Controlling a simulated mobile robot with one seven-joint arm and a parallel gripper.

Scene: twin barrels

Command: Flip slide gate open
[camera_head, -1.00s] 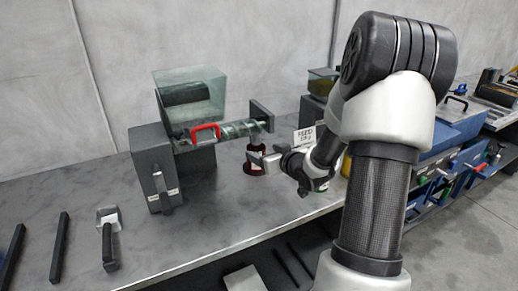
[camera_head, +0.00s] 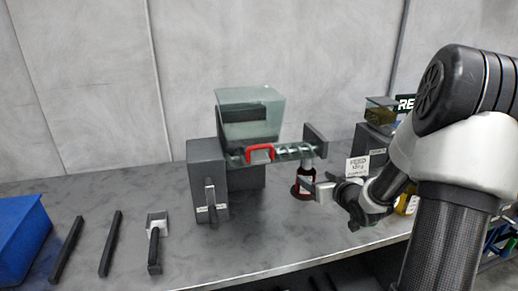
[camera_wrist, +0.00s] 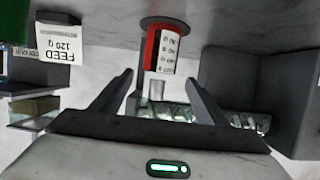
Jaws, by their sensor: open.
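A feeder on the bench has a clear hopper (camera_head: 250,112), a clear tube with a screw inside (camera_head: 292,151) and a red handle (camera_head: 261,152) at the tube's near side. Its grey end block (camera_head: 207,175) carries a small lever (camera_head: 211,203) pointing down. I cannot tell which of these parts is the slide gate.
A white feed card (camera_head: 357,167) stands right of my gripper. Two dark bars (camera_head: 110,243) and a scoop-like tool (camera_head: 155,240) lie at the front left, near a blue bin (camera_head: 20,235). The bench between tools and feeder is clear.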

